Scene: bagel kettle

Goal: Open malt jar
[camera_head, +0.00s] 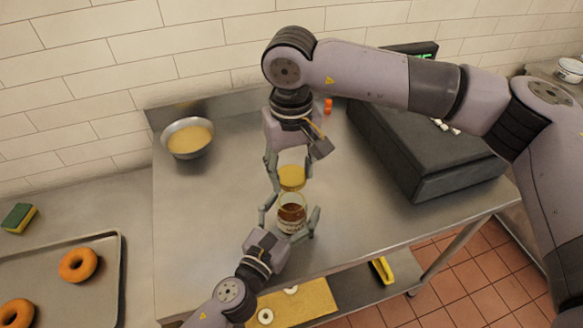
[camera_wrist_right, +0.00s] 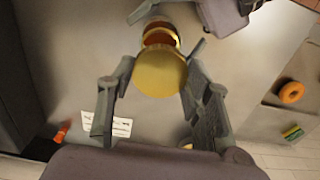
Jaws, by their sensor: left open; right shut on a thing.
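The malt jar (camera_head: 291,214) is a small glass jar with brown contents and a pale label. It stands upright on the steel table, and its open mouth also shows in the right wrist view (camera_wrist_right: 160,36). The round golden lid (camera_head: 292,177) is off the jar, held apart from its mouth; it fills the middle of the right wrist view (camera_wrist_right: 159,72). My right gripper (camera_head: 289,178) is shut on the lid, its fingers on either side. My left gripper (camera_head: 290,220) is open, with its fingers spread around the jar.
A metal bowl of yellowish contents (camera_head: 188,138) stands at the back left of the table. A dark box-shaped appliance (camera_head: 430,150) takes up the right side. A tray with bagels (camera_head: 112,290) and a sponge (camera_head: 19,218) lie at left. The table's left middle is clear.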

